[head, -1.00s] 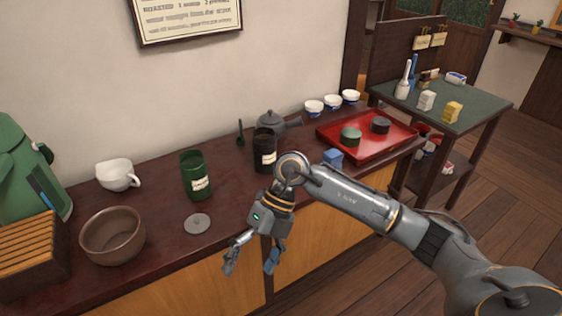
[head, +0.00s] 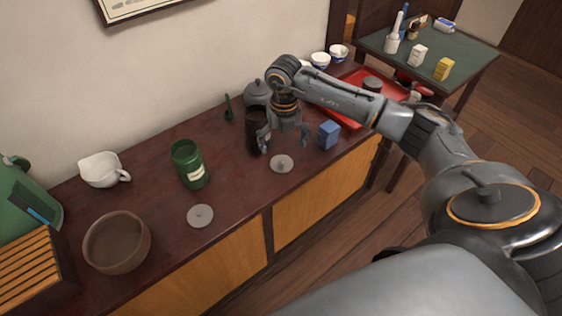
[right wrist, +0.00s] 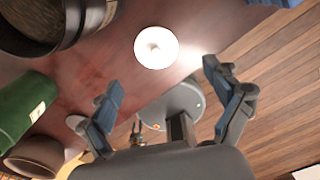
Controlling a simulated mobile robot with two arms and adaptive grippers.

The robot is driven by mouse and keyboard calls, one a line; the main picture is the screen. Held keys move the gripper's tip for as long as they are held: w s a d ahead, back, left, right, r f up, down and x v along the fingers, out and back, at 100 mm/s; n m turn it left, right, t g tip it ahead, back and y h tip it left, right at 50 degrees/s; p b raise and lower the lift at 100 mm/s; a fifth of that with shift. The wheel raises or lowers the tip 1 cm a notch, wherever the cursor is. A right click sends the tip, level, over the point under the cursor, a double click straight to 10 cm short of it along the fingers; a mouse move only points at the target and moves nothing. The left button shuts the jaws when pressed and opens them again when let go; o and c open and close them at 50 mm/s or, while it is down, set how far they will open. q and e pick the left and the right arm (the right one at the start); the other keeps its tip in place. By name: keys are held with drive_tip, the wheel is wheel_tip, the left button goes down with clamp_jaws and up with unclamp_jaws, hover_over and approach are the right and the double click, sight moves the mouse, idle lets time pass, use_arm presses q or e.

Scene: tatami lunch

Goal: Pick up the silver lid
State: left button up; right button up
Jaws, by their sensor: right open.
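Two round silver-grey lids with small knobs lie flat on the dark red counter (head: 330,168) in the head view. One lid (head: 281,163) is just below my right gripper (head: 285,142), near the black canister (head: 252,138). The other lid (head: 200,215) lies further left, in front of the green canister (head: 188,165). In the right wrist view the nearer lid (right wrist: 156,47) shines brightly beyond my open, empty fingertips (right wrist: 161,80), apart from them. A pale disc, partly hidden at the left finger, seems to be the other lid. My left gripper is not in view.
A blue box (head: 329,135) stands close right of my right gripper. A grey teapot (head: 257,93) is behind it, and a red tray (head: 350,118) is partly hidden by my arm. A brown bowl (head: 117,243) and white pitcher (head: 103,170) stand left.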

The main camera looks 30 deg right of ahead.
sight(282, 161)
drive_tip(key=f, duration=0.6)
drive_tip(key=shift+w+f+p, duration=0.2)
drive_tip(key=shift+w+p, duration=0.15)
drive_tip(key=shift+p, duration=0.05)
drive_tip(key=shift+a, duration=0.1)
drive_tip(key=c, duration=1.3)
drive_tip(key=shift+s, duration=0.2)
clamp_jaws()
